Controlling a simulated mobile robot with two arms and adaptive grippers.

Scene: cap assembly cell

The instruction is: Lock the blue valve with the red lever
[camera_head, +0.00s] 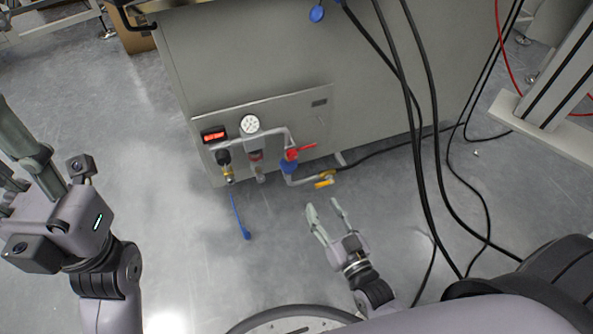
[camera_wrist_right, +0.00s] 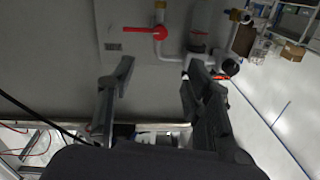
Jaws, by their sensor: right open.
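The red lever (camera_head: 300,151) sits on the pipework of the grey cabinet's panel, just above the blue valve (camera_head: 289,167). The lever points to the right and slightly up. A red lever (camera_wrist_right: 140,31) also shows in the right wrist view, beyond the fingertips. My right gripper (camera_head: 322,203) is open and empty, below and to the right of the valve, apart from it. Its spread fingers also show in the right wrist view (camera_wrist_right: 160,63). My left gripper (camera_head: 12,140) is at the left edge, far from the valve; its fingertips are partly cut off.
A yellow handle (camera_head: 325,180) sits on the lower pipe, between the valve and my right gripper. A gauge (camera_head: 250,124) and a red display (camera_head: 213,135) are on the panel. Black hoses (camera_head: 416,150) hang to the right.

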